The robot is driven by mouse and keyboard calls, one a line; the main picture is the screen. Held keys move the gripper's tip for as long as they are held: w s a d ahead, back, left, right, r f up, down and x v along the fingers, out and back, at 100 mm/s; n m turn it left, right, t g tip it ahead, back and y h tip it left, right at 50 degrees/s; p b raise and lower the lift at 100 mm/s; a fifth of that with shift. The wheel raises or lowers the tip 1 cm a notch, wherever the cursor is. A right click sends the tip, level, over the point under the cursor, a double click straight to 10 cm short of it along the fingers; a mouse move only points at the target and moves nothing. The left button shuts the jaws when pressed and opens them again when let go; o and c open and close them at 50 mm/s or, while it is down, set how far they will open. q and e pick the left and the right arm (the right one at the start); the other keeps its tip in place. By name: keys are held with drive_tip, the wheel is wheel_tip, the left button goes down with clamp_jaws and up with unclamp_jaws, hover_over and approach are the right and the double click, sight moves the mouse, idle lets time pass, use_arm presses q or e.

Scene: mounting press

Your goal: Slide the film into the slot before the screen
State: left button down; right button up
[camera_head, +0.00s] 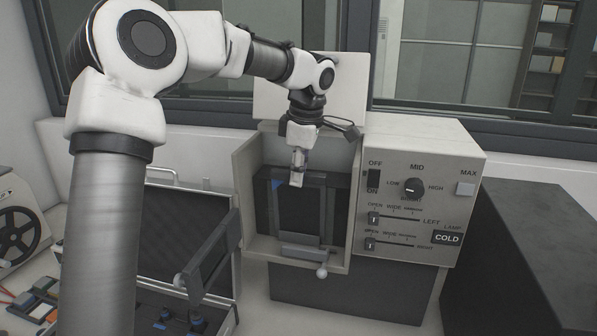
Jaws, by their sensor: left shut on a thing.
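My left gripper (300,150) points down in front of the open recess of the press (246,200). It is shut on a small, narrow, pale piece (298,175), which seems to be the film. The piece hangs roughly upright, with its lower end overlapping the top of a dark upright frame (328,215) in the recess. I cannot tell whether it touches the frame or is in a slot. The frame has a blue mark at its upper left. A pale flat panel (310,70) stands behind the gripper; I cannot tell if it is the screen. My right gripper is not in view.
The control face (420,200) with knob, switch and sliders is right of the recess. A dark hinged part (212,255) juts out at the left. An open case (160,235) lies left of the press, a reel device (18,232) farther left. A dark block (530,250) stands right.

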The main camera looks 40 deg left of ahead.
use_arm(q)
drive_tip(key=shift+f, duration=0.65)
drive_tip(key=shift+r, duration=0.1)
drive_tip(key=c, duration=1.1)
unclamp_jaws()
drive_tip(key=shift+r, duration=0.1)
drive_tip(key=r, duration=0.4)
drive_tip(key=d+r, duration=0.1)
drive_tip(key=r, duration=0.6)
drive_tip(key=shift+d+r, duration=0.3)
drive_tip(key=shift+d, duration=0.1)
